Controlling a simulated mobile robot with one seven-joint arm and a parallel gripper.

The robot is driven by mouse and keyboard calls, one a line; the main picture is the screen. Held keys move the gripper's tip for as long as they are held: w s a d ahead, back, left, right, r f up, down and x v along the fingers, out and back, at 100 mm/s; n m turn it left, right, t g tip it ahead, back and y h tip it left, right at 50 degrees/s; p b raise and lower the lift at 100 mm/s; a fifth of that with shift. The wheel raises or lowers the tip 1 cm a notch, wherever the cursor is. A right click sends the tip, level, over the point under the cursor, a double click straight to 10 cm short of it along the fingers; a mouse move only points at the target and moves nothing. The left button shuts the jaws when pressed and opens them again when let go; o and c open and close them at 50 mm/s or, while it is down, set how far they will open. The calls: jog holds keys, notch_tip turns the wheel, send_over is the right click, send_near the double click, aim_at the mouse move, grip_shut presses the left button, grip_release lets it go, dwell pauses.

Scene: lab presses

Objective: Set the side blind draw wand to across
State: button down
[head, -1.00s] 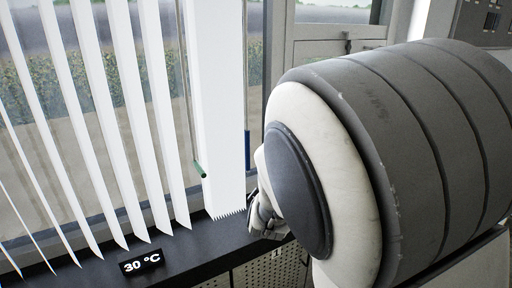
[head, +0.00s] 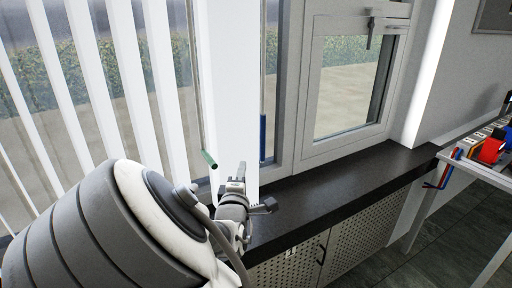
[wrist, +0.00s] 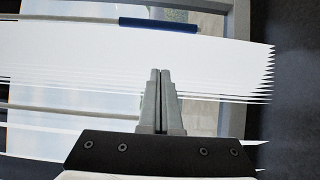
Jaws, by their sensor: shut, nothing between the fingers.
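Two thin draw wands hang by the white vertical blind. One has a green tip (head: 209,160) in front of the slats. The other has a blue grip (head: 262,138) at the right edge of the slat stack, and its grip also shows in the wrist view (wrist: 158,25). I cannot tell which one is the side wand. My gripper (head: 241,170) is shut and empty, fingers pointing up, just right of and slightly below the green tip. In the wrist view my gripper (wrist: 160,72) lies over the slats, apart from the blue grip.
The white slats (head: 110,75) hang partly spread, with a dense stack (head: 222,70) at their right end. A dark sill (head: 345,185) runs below the window (head: 350,85). A table (head: 480,165) with colored items stands at the right. The sill's right part is clear.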

jog(key=w+d, duration=0.3)
jog(key=w, duration=0.9)
jog(key=shift+w+b, duration=0.4)
jog(key=shift+b, duration=0.05)
